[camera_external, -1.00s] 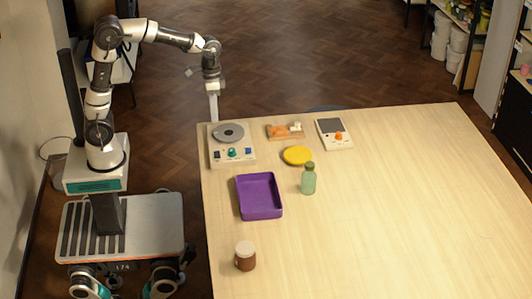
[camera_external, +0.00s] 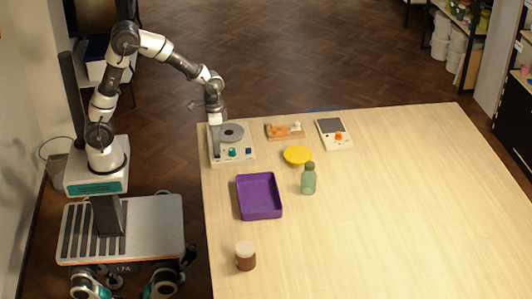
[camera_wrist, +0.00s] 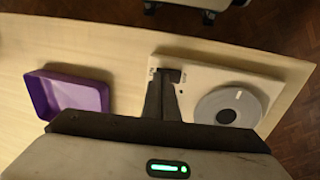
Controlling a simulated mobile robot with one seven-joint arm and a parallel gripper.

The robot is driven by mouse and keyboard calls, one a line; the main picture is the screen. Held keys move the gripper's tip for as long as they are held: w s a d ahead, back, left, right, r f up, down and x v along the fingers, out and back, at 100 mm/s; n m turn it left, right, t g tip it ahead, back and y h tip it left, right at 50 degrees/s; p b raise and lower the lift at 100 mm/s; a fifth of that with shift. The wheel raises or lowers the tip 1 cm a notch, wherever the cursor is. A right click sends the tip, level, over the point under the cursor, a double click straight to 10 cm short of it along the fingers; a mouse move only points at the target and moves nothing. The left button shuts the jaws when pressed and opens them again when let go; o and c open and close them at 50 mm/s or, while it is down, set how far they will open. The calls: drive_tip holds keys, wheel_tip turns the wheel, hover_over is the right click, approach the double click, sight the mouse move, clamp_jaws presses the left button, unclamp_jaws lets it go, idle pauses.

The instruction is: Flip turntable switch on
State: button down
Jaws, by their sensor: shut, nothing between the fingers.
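The turntable (camera_external: 245,158) is a cream box with a grey round platter (camera_external: 231,133) on top, at the table's far left corner. A green knob and a blue part show on its front panel. In the wrist view the turntable (camera_wrist: 208,72) lies under and right of my gripper, with its platter (camera_wrist: 229,106) at right. My gripper (camera_wrist: 168,76) is shut and empty, its fingertips over the turntable's panel end, beside a small dark part. In the external view my gripper (camera_external: 215,150) points down at the turntable's left side. The fingertips hide the switch area, so I cannot tell contact or the switch's position.
A purple tray (camera_external: 259,213) lies in front of the turntable. A yellow disc (camera_external: 297,155), a green bottle (camera_external: 308,180), a wooden tray (camera_external: 284,135) and a scale-like device (camera_external: 335,140) stand to its right. A brown jar (camera_external: 245,262) is near the front. The table's right side is clear.

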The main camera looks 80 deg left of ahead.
drive_tip(key=shift+d+f, duration=0.1)
drive_tip(key=shift+f, duration=0.35)
drive_tip(key=shift+d+f, duration=0.1)
drive_tip(key=shift+f, duration=0.15)
drive_tip(key=shift+s, duration=0.1)
drive_tip(key=shift+a+r, duration=0.1)
drive_tip(key=shift+a, duration=0.8)
drive_tip(key=shift+d, duration=0.1)
